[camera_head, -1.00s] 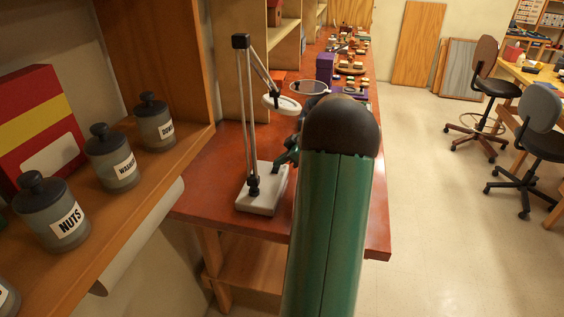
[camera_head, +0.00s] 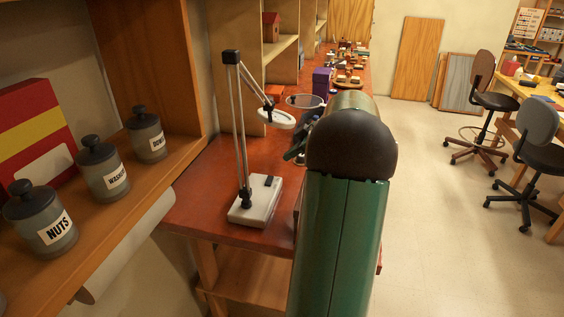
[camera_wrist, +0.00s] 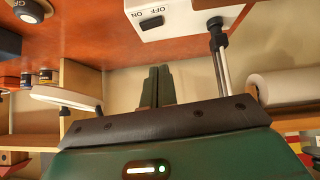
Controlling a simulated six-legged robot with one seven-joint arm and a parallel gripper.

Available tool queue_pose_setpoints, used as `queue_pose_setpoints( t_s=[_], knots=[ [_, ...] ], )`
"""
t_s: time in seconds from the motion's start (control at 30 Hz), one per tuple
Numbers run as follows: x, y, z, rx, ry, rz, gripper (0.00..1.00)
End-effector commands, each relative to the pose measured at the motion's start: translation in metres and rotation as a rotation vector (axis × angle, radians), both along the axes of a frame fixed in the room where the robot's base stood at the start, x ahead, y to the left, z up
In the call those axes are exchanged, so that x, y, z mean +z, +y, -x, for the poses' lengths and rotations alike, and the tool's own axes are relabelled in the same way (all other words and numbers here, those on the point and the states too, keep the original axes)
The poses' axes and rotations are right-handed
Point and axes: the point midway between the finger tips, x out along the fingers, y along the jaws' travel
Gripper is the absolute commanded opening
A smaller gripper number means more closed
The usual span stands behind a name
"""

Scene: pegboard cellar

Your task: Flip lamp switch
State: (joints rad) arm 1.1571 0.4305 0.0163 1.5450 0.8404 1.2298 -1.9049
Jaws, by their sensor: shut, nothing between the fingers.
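The lamp has a white base (camera_head: 256,203) on the red-brown bench, a jointed metal arm (camera_head: 240,125) and a white ring head (camera_head: 277,118). A black rocker switch (camera_head: 269,181) sits on the base; in the wrist view the switch (camera_wrist: 151,23) lies beside upside-down ON and OFF labels. I cannot tell which way the rocker is tilted or whether the lamp is lit. My gripper (camera_wrist: 155,86) is shut and empty, apart from the switch.
A shelf at the left holds labelled jars (camera_head: 102,168) and a red and yellow box (camera_head: 36,130). A paper roll (camera_head: 125,245) hangs below it. Small items and a purple box (camera_head: 321,82) stand farther along the bench. The floor at the right is open, with chairs beyond.

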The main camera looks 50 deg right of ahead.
Motion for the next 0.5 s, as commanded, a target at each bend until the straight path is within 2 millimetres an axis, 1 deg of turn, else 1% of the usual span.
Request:
queue_pose_setpoints(
  t_s=[0.03,0.17,0.5],
  knots=[
    [0.006,-0.002,0.005,-0.001,-0.001,0.001,0.0],
    [0.012,-0.003,0.013,0.0,-0.001,0.0,0.0],
    [0.014,-0.004,0.016,0.001,-0.001,0.0,0.0]
  ],
)
